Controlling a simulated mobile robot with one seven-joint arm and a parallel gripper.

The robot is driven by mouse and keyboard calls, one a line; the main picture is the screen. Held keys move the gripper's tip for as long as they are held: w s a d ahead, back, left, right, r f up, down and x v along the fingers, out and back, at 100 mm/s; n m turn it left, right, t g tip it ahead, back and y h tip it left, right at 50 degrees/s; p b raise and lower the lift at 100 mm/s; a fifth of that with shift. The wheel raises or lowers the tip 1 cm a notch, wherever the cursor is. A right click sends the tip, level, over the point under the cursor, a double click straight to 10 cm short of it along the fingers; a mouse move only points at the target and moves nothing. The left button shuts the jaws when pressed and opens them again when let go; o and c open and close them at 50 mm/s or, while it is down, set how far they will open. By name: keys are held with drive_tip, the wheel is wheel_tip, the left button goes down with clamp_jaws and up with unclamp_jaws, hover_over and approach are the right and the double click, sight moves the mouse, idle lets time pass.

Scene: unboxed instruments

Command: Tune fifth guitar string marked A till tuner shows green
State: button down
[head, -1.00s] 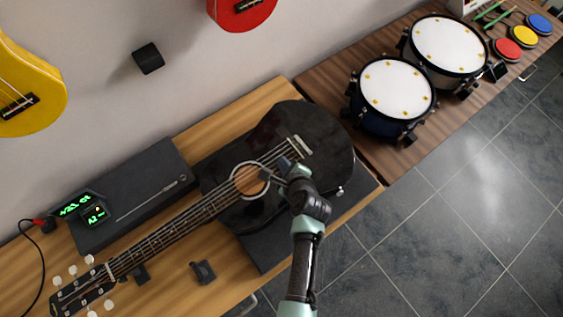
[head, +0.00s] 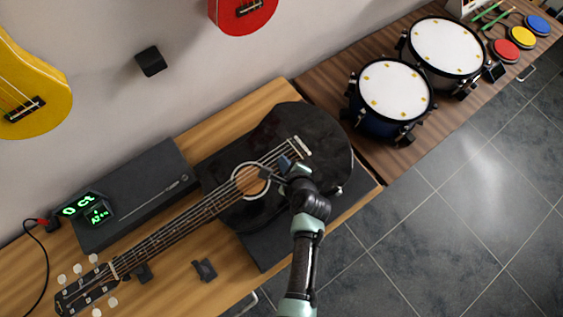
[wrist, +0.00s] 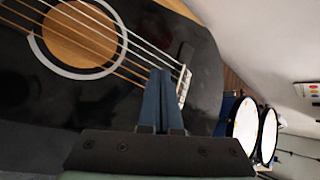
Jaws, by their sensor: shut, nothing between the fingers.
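The black acoustic guitar (head: 240,217) lies on its back on the wooden table, its body to the right and its headstock (head: 88,288) with white tuning pegs at lower left. My gripper (head: 287,166) is over the guitar body between the sound hole and the bridge, close to the strings. In the wrist view my gripper (wrist: 162,78) has its blue fingers together and empty near the strings (wrist: 135,50); I cannot tell whether they touch. The tuner (head: 97,211) is a small dark box with green lit displays, one starting with "0" and one with "A2". The string's letter mark is not readable.
A long black case (head: 135,190) lies behind the guitar neck. A small black block (head: 204,270) sits in front of the neck. Drums (head: 391,88) stand on the darker table (head: 325,85) at right. A yellow guitar (head: 30,85) and a red one (head: 240,12) hang on the wall.

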drive_tip(key=shift+r+p, duration=2.5)
drive_tip(key=shift+r, duration=0.1)
drive_tip(key=shift+f, duration=0.1)
